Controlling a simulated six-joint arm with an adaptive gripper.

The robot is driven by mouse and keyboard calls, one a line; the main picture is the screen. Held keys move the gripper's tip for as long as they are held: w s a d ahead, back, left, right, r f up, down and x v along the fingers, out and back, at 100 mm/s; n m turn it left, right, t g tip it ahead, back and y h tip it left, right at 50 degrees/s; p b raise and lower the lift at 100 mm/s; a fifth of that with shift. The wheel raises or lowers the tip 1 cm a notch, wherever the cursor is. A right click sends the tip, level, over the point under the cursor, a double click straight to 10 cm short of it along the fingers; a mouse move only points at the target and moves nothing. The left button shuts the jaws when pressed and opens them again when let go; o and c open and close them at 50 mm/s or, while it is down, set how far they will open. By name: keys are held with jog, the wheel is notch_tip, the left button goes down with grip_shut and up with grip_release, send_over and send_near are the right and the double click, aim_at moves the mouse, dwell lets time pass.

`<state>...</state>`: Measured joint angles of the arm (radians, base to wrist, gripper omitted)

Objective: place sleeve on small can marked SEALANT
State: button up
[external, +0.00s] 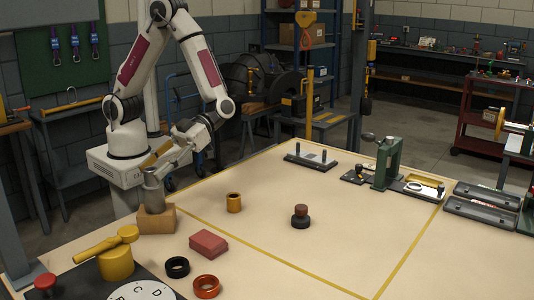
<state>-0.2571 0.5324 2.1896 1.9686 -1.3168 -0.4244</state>
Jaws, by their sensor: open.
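My gripper (156,166) is at the left, low over a grey metal cylinder (153,192) that stands upright at a wooden block (157,219). The jaws are open, but the fingers are small and partly merge with the cylinder, so I cannot tell whether they touch it. A short brass-coloured hollow sleeve (234,203) stands upright on the table, right of the block. A black ring (177,267) and an orange ring (206,287) lie near the front. No SEALANT marking is readable, so I cannot tell which thing is the small can.
A red block (208,244) lies between the brass sleeve and the rings. A dark knobbed piece (301,217) stands mid-table. A yellow drum with a handle (115,262) is front left. A green press (388,163) and black fixtures line the back. The table's right middle is clear.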

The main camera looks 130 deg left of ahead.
jog(key=v, duration=1.1)
jog(key=shift+a+r, duration=0.2)
jog(key=shift+a, duration=0.1)
